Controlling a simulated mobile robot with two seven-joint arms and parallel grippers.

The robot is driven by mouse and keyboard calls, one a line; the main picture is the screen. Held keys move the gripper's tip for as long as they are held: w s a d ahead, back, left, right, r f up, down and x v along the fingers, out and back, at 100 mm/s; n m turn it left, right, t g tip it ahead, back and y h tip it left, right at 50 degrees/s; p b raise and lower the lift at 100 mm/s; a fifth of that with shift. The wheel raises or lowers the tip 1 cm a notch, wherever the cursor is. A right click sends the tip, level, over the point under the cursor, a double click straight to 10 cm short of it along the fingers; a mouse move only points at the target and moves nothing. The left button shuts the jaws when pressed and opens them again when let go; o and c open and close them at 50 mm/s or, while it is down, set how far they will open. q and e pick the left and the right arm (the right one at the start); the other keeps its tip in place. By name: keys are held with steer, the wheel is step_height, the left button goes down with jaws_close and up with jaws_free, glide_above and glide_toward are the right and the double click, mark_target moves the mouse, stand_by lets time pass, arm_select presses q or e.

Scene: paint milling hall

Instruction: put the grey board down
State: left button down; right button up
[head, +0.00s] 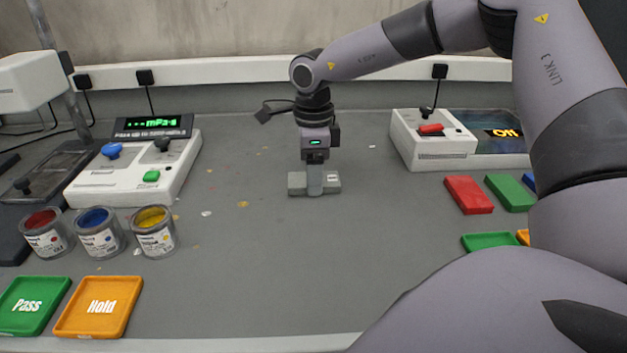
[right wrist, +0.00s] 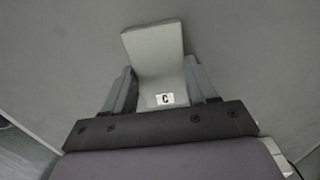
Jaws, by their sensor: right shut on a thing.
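The grey board (head: 296,184) is a small flat slab in the middle of the table in the head view. My right gripper (head: 315,181) points down and is shut on it. In the right wrist view the board (right wrist: 155,52) sits between the two fingers, with a white label marked C near the gripper. The board is low over the bench top or touching it; I cannot tell which. The fingers hide part of it. My left gripper is not in view.
Paint cans (head: 155,232), a green Pass tray (head: 28,305) and an orange Hold tray (head: 98,306) stand at left. A white instrument (head: 135,172) is behind them. A switch box (head: 432,145) and coloured slabs (head: 468,195) are at right.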

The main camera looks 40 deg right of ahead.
steer(key=shift+r, duration=0.1)
step_height(320, 180, up, 20)
steer(key=p, duration=0.1)
steer(key=shift+p, duration=0.3)
